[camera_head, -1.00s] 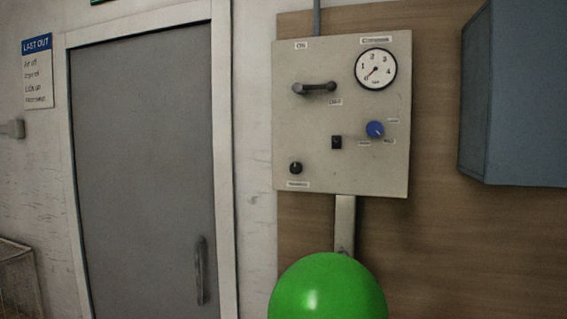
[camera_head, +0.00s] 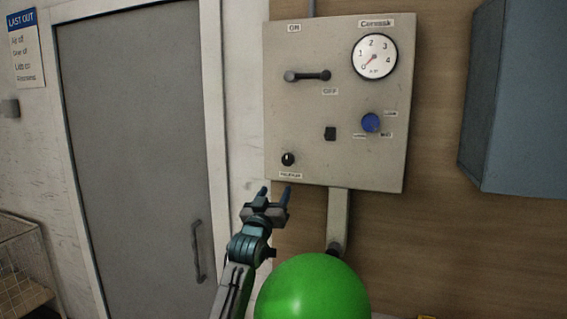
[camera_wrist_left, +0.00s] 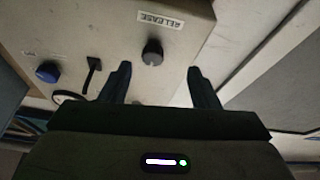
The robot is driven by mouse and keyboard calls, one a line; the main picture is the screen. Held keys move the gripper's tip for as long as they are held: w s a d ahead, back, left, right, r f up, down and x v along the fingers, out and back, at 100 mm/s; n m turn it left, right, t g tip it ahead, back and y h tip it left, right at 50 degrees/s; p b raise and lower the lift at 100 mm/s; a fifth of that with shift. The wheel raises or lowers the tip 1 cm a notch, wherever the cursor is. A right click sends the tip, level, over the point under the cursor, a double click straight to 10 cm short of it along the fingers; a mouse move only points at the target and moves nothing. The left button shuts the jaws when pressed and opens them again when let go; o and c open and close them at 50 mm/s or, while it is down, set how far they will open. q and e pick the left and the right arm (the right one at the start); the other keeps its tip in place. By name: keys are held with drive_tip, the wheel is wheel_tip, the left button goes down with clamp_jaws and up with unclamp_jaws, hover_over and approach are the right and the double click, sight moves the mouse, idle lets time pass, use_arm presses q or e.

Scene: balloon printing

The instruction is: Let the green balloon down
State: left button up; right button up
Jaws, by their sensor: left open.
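The green balloon (camera_head: 312,290) is round and full at the bottom of the head view, below a metal post (camera_head: 338,215) under the panel. The pale control panel (camera_head: 350,95) carries a small black knob (camera_head: 288,159) at its lower left. In the left wrist view this knob (camera_wrist_left: 152,52) has a RELEASE label (camera_wrist_left: 168,20). My left gripper (camera_head: 275,191) is open and empty, just below the knob in the head view. In the left wrist view its fingers (camera_wrist_left: 158,76) point towards the panel, with the knob between their tips in the picture. My right gripper is out of view.
The panel also has a horizontal lever (camera_head: 307,76), a gauge (camera_head: 374,56) with its needle near zero, a black switch (camera_head: 330,134) and a blue knob (camera_head: 370,123). A blue-grey cabinet (camera_head: 515,95) hangs at right. A grey door (camera_head: 140,150) and wire basket (camera_head: 22,265) are at left.

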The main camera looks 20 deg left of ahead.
sight(287, 163)
use_arm(q)
drive_tip(key=w+r, duration=0.5)
drive_tip(key=shift+d, duration=0.2)
drive_tip(key=x, duration=0.4)
drive_tip(key=shift+w+d+f, duration=0.15)
drive_tip(key=shift+d+f, duration=0.05)
drive_tip(key=shift+f, duration=0.15)
drive_tip(key=shift+w+r, duration=0.1)
drive_tip(key=shift+w, duration=0.2)
drive_tip(key=shift+a+r, duration=0.15)
drive_tip(key=shift+r, duration=0.05)
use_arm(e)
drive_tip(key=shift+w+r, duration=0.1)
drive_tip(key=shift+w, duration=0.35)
use_arm(q)
drive_tip(key=shift+c, duration=0.5)
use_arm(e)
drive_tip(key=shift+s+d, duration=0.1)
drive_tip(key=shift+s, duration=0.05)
